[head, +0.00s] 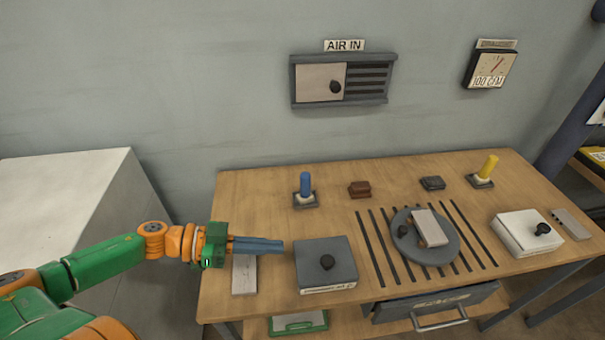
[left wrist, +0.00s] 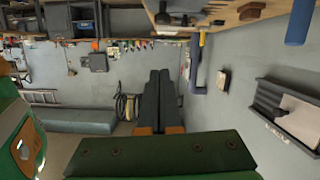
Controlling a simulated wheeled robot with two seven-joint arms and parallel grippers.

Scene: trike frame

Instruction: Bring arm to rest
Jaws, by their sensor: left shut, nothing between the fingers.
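My left arm comes in from the left in the head view. My left gripper (head: 283,246) is shut and empty. My right gripper is in neither view.
A blue peg (head: 305,185), a yellow peg (head: 487,167), a round grey plate (head: 440,252) and a white box (head: 522,234) stand on the table. A drawer (head: 440,302) hangs at its front. A vent panel (head: 338,80) is on the wall. A white cabinet (head: 70,190) stands left.

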